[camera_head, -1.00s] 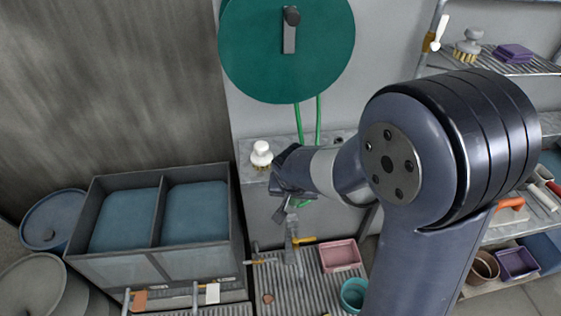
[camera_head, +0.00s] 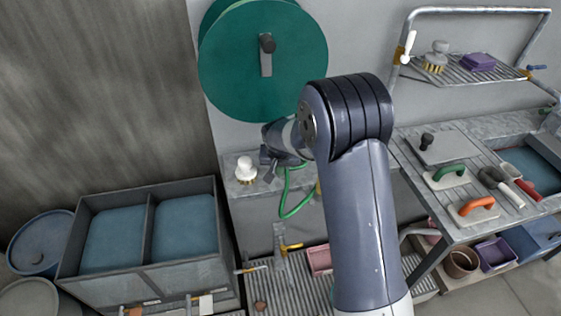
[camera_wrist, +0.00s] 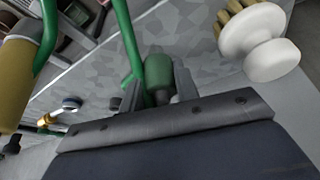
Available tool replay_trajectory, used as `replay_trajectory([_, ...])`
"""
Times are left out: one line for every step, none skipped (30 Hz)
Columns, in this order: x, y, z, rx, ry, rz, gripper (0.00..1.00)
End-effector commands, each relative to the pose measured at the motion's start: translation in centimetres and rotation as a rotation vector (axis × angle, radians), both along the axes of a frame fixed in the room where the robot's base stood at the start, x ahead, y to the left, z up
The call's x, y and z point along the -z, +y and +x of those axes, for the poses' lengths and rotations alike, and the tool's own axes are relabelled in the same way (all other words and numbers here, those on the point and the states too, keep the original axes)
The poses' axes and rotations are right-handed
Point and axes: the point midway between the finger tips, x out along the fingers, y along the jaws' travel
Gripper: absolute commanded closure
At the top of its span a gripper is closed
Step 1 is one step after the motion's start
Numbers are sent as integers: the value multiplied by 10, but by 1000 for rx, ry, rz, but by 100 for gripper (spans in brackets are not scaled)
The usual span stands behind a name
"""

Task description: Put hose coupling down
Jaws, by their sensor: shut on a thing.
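My gripper (camera_head: 268,172) is over the grey ledge below the reel, just right of the white-knobbed brush. In the wrist view its two fingers (camera_wrist: 160,98) are shut on a short green cylinder, which I take as the hose coupling (camera_wrist: 158,74). The green hose (camera_head: 284,200) hangs in a loop beside my gripper. It also runs close by the fingers in the wrist view (camera_wrist: 124,38). A yellow fitting (camera_wrist: 17,72) is at the left edge there, next to another stretch of hose. The head view hides the held piece behind my gripper.
The green reel (camera_head: 225,70) is on the wall above. The white-knobbed brush (camera_head: 246,168) stands on the ledge (camera_head: 236,196), close to my gripper. The two-part tank (camera_head: 68,268) is at lower left.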

Motion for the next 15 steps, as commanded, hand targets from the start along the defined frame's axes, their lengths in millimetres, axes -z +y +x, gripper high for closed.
replay_trajectory([-2, -1, 9, 2, 0, 0, 94])
replay_trajectory([-2, -1, 14, 2, 0, 1, 94])
replay_trajectory([-2, -2, 20, 3, -1, 1, 94])
replay_trajectory([-2, -2, 24, 3, 0, 1, 94])
replay_trajectory([-1, -2, 26, 2, 1, 1, 94])
replay_trajectory([6, -2, 24, 1, 4, 0, 94])
replay_trajectory([9, -2, 23, 0, 4, -1, 94])
replay_trajectory([11, -2, 24, 0, 3, -1, 94])
replay_trajectory([13, -2, 24, 0, 1, 0, 94])
replay_trajectory([14, -2, 24, 0, 0, 0, 94])
replay_trajectory([14, -2, 24, 0, 0, 0, 94])
replay_trajectory([15, -2, 24, 0, 0, 0, 94])
replay_trajectory([15, -2, 24, 0, -1, 0, 94])
replay_trajectory([15, -2, 24, 0, -1, 0, 94])
replay_trajectory([15, -2, 24, 0, -1, 0, 94])
